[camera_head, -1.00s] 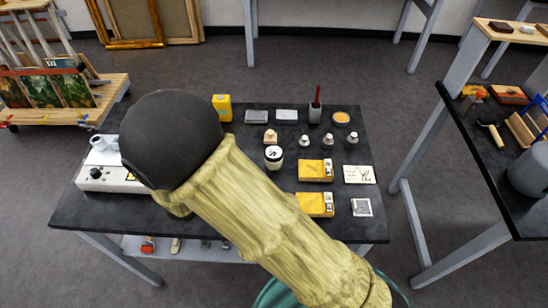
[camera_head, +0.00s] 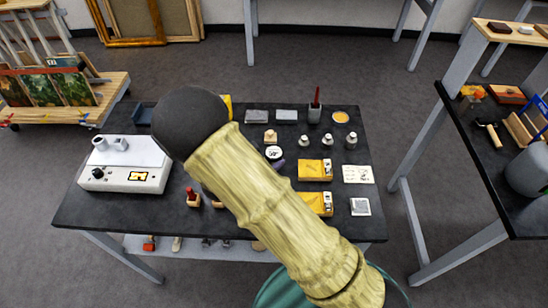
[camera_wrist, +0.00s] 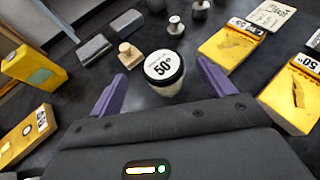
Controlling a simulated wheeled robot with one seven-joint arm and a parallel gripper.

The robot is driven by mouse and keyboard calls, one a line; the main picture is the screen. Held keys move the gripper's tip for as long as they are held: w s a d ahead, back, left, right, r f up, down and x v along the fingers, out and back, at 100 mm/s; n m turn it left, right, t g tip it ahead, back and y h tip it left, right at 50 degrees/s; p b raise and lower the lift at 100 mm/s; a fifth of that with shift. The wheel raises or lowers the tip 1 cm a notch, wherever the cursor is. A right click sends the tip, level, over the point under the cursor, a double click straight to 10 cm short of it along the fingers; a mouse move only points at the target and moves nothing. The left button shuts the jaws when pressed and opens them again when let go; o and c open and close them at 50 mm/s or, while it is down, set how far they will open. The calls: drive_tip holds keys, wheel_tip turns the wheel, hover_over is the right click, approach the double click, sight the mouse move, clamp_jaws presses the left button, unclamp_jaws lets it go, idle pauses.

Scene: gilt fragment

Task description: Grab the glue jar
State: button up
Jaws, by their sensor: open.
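The glue jar, a small round jar with a white lid marked "50°" (camera_wrist: 163,68), stands upright on the dark table. In the head view its lid (camera_head: 273,153) shows just beyond my arm, and its lower part is hidden. My gripper (camera_wrist: 162,72) is open, with one purple finger to the left of the jar and one to the right in the wrist view. I cannot tell whether either finger touches it. In the head view most of the gripper is hidden behind my arm.
Yellow boxes (camera_head: 314,169) lie right of the jar. A small wooden block (camera_wrist: 129,55) stands close by at its left, with grey metal weights (camera_wrist: 175,25) behind. A white device with a dial (camera_head: 124,163) sits at the table's left.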

sight(272, 154)
drive_tip(key=x, duration=0.2)
drive_tip(key=p+x, duration=0.1)
drive_tip(key=x, duration=0.2)
drive_tip(key=shift+s+f+p, duration=0.1)
drive_tip(key=shift+f+p, duration=0.2)
drive_tip(key=shift+c, duration=0.2)
drive_tip(key=c, duration=1.1)
drive_tip(key=shift+r, duration=0.15)
wheel_tip(272, 154, up, 10)
drive_tip(key=shift+f+b, duration=0.1)
drive_tip(key=shift+b, duration=0.55)
